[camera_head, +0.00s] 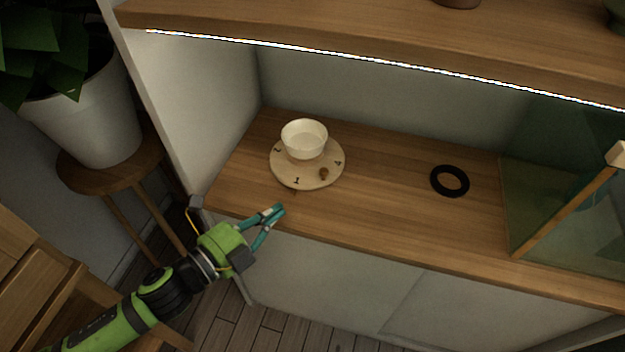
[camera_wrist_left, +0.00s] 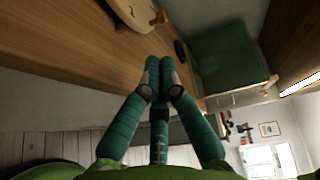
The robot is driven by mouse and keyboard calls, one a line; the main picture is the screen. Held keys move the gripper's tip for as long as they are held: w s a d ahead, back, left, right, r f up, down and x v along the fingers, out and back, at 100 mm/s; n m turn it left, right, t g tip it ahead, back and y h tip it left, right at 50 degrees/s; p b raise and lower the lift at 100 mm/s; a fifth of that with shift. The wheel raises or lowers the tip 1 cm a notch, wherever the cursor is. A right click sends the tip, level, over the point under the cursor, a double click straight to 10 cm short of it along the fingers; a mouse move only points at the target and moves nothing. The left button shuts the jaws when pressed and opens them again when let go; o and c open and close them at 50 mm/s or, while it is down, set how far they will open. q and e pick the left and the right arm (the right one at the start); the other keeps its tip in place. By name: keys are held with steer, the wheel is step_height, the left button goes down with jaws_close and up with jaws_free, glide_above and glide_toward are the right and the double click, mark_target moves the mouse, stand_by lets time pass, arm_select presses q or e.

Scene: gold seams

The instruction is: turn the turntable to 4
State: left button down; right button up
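The turntable (camera_head: 284,176) is a round pale wooden disc on the cabinet's wooden shelf, left of the middle in the head view. Dark numerals show on its rim; the 1 faces the front, the 4 is at the right, and another mark at the left looks like a 2. A cream bowl (camera_head: 304,140) stands on it. A small brown knob (camera_head: 323,174) sits at its front right. My left gripper (camera_head: 279,211) is at the shelf's front edge, in front of the turntable and apart from it. Its teal fingertips are together, with nothing seen between them. My right gripper is not seen.
A black ring (camera_head: 449,181) lies on the shelf to the right. A greenish glass panel with a wooden edge (camera_head: 565,212) stands at the far right. An upper shelf (camera_head: 390,38) overhangs the back. A potted plant (camera_head: 90,115) stands on a stool at left.

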mark_target(322, 176)
arm_select(q)
steer(key=x, duration=0.9)
steer(key=shift+w+d+p, duration=0.2)
steer(key=shift+w+p, duration=0.1)
steer(key=shift+p, duration=0.1)
steer(key=shift+w+d+f, duration=0.1)
steer(key=shift+w+d, duration=0.25)
steer(key=shift+w, duration=0.05)
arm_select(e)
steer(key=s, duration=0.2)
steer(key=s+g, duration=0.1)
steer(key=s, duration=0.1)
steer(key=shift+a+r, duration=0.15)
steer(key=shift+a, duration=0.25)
arm_select(q)
steer(key=shift+d, duration=0.15)
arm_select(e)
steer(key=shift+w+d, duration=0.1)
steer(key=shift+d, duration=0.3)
arm_select(q)
steer(key=shift+d+n+t+y, duration=0.35)
steer(key=shift+n+t+y, duration=0.15)
steer(key=shift+t, duration=0.1)
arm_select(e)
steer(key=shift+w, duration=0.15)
